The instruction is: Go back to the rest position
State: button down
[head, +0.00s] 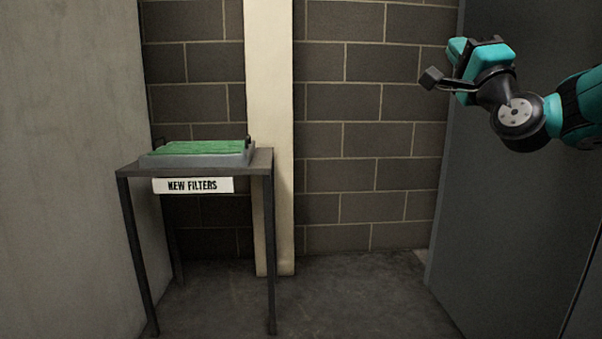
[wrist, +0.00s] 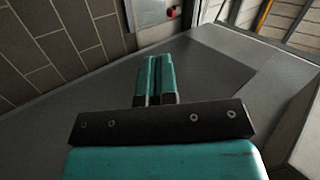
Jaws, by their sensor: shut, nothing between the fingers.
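My gripper shows in the wrist view (wrist: 157,68), with its two teal fingers side by side, shut and with nothing held. In the head view my arm reaches in from the right edge, and my gripper (head: 457,48) is at the upper right, high above the floor and in front of the grey panel and block wall. It touches nothing that I can see.
A metal table (head: 262,163) labelled "NEW FILTERS" (head: 193,185) stands at the left, bearing a grey tray (head: 240,158) with green filter material (head: 198,147). A cream post (head: 270,120) stands behind it. A large grey panel (head: 500,220) fills the right. Floor between is clear.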

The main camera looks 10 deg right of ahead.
jog(key=s+a+f+n+g+y, duration=0.2)
jog(key=a+f+n+g+y, duration=0.4)
jog(key=a+f, duration=0.4)
jog(key=s+a+f+n+g+y, duration=0.1)
jog(key=a+f+n+g+y, duration=0.3)
jog(key=a+f+n+g, duration=0.55)
jog(key=s+a+f+n+g+h, duration=0.25)
jog(key=s+f+n+g, duration=0.35)
jog(key=s, duration=0.5)
jog(key=s+a+f+n+g+h, duration=0.2)
jog(key=s+a+f+g, duration=0.15)
jog(key=s+f, duration=0.55)
notch_tip(320, 180, up, 30)
jog(key=s+p, duration=0.2)
jog(key=p, duration=2.6)
jog(key=shift+s+d+g, duration=0.2)
jog(key=shift+s+g, duration=0.05)
jog(key=shift+g, duration=0.15)
jog(key=shift+f+m, duration=0.1)
jog(key=shift+m, duration=0.15)
